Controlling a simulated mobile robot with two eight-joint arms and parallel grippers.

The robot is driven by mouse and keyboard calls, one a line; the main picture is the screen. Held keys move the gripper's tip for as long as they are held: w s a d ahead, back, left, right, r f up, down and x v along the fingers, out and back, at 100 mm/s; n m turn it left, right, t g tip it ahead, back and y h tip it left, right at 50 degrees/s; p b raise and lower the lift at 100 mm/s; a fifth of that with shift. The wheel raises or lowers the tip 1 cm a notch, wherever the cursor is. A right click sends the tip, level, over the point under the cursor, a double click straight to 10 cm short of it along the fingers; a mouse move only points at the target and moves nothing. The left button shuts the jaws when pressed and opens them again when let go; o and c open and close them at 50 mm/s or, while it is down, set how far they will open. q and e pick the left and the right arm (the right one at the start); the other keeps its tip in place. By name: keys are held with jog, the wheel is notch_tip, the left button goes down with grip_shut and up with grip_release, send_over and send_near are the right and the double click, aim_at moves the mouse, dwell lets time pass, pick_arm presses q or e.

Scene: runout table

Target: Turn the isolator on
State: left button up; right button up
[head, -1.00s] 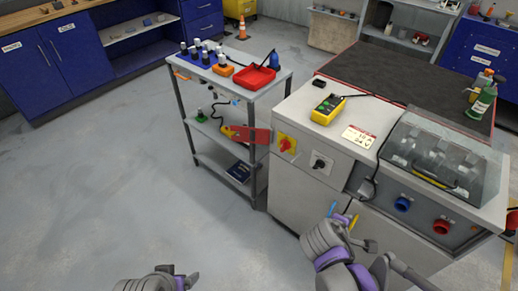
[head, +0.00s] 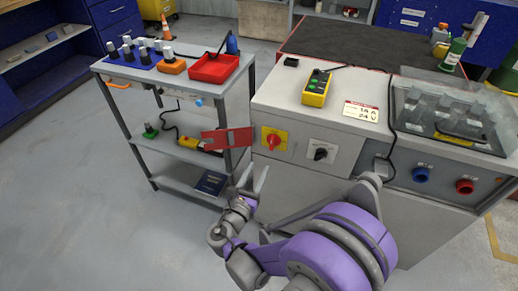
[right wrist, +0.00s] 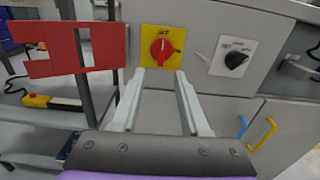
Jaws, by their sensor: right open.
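The isolator is a red rotary knob (head: 273,140) on a yellow plate, on the front face of the grey cabinet. It also shows in the right wrist view (right wrist: 161,51), its handle about upright; its lettering is too small to read. My right gripper (head: 253,179) is open and empty, below and in front of the knob. In the right wrist view its fingertips (right wrist: 160,76) point up towards the yellow plate, one on each side of the knob's line, apart from it. My left gripper is not in view.
A red notched plate (head: 227,139) sticks out left of the isolator, near my right gripper. A black knob (head: 320,154) is to its right. The grey shelf trolley (head: 178,88) stands left of the cabinet. Yellow and blue handles (right wrist: 262,134) are lower right in the wrist view.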

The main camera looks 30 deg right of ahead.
aim_at(271, 145)
jog(key=b+x, duration=0.1)
jog(key=x, duration=0.9)
jog(key=shift+s+d, duration=0.1)
jog(key=shift+d, duration=0.1)
grip_shut()
